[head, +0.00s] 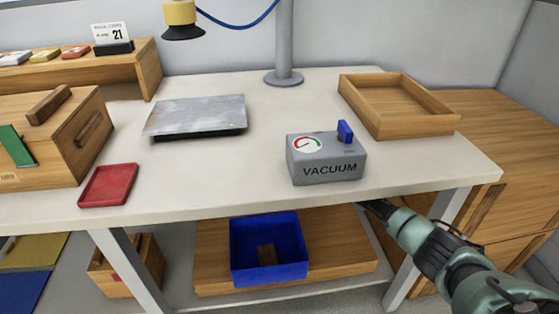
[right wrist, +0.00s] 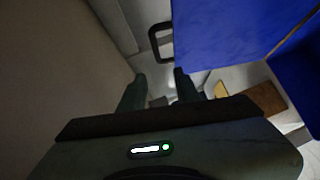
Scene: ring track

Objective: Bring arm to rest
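My right arm comes in from the lower right of the head view. Its gripper (head: 374,207) is at the table's front edge, above the lower shelf and to the right of the blue bin (head: 268,250). In the right wrist view its two fingers (right wrist: 158,86) stand apart with nothing seen between them. A large blue surface (right wrist: 225,30) fills the upper right there, and a dark loop-shaped handle (right wrist: 160,42) shows beyond the fingertips. My left arm and gripper are not in view.
The white table (head: 240,190) carries a grey vacuum box (head: 327,160), a wooden tray (head: 398,105), a metal plate (head: 197,116), a red tray (head: 108,185) and a wooden box (head: 50,140). A table leg (head: 425,255) stands beside my right arm. A wooden cabinet (head: 500,130) is on the right.

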